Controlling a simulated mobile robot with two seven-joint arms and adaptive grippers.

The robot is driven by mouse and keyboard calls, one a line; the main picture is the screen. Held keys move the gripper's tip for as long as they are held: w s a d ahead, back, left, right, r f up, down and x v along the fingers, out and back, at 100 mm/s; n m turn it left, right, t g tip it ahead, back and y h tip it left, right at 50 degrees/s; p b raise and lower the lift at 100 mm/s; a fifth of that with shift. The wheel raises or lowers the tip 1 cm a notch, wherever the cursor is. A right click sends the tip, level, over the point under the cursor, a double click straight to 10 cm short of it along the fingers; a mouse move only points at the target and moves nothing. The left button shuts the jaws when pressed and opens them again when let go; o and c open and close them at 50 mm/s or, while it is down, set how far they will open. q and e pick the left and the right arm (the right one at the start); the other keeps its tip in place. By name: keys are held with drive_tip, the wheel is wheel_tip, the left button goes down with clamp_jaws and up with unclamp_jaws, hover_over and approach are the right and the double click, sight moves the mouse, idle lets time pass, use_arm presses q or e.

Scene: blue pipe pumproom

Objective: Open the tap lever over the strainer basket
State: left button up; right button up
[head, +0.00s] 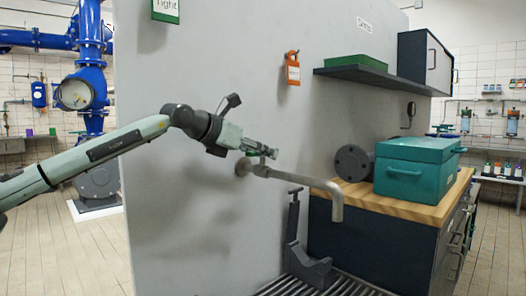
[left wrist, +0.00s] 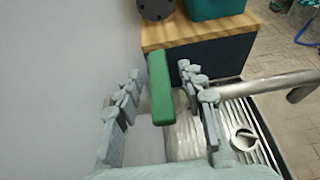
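A metal tap (head: 300,178) comes out of the grey wall panel, and its spout bends down at the right; the spout also shows in the left wrist view (left wrist: 270,84). The green tap lever (left wrist: 160,88) stands between the two fingers of my left gripper (left wrist: 158,85). The fingers are apart, with a visible gap on each side of the lever. In the head view my left gripper (head: 262,149) is at the tap's wall end and hides most of the lever. I cannot clearly make out a strainer basket. My right gripper is not in view.
A ribbed metal drain (left wrist: 185,138) with a round fitting (left wrist: 245,139) lies below. A grey bracket-like stand (head: 305,258) rises from it. A wooden-topped cabinet (head: 385,238) carries a teal box (head: 412,182) and a dark flange (head: 352,163). An orange padlock tag (head: 293,72) hangs on the panel.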

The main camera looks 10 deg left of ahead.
use_arm(q)
drive_tip(key=shift+w+d+f, duration=0.15)
drive_tip(key=shift+w+d, duration=0.05)
drive_tip(key=shift+w, duration=0.1)
clamp_jaws()
